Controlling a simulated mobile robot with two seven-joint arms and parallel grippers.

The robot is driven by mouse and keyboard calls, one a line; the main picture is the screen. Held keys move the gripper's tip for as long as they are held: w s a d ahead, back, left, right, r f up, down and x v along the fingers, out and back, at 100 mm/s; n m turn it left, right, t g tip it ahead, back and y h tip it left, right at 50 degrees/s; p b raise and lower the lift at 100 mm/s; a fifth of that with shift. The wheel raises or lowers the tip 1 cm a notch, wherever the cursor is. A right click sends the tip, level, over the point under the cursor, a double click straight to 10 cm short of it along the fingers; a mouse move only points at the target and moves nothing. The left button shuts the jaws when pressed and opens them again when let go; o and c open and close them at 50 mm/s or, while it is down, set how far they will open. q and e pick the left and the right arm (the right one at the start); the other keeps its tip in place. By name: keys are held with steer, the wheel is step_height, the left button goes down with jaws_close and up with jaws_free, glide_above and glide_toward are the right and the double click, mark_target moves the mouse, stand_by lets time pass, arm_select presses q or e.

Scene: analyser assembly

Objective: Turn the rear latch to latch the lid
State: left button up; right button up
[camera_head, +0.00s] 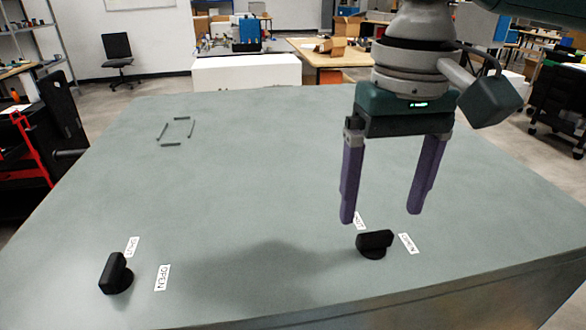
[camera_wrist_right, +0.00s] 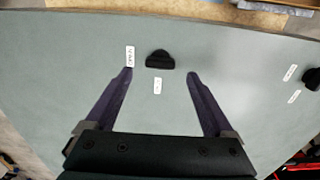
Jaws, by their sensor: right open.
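Two black latch knobs stand on a grey-green lid (camera_head: 240,190). I cannot tell which is the rear one. The right knob (camera_head: 374,242) has its handle lying roughly sideways, toward the label on its right (camera_head: 407,243). In the right wrist view the knob (camera_wrist_right: 160,60) appears between and slightly beyond the fingertips (camera_wrist_right: 160,74). The left knob (camera_head: 116,274) has its handle pointing toward its SHUT label. My left gripper is not in view.
The left knob's labels read SHUT (camera_head: 132,247) and OPEN (camera_head: 162,278). A small dark rectangular outline (camera_head: 176,131) marks the far left of the lid. The lid between is clear. Its front edge runs just below the knobs.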

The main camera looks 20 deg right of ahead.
mark_target(377, 233)
steer(key=shift+f, duration=2.15)
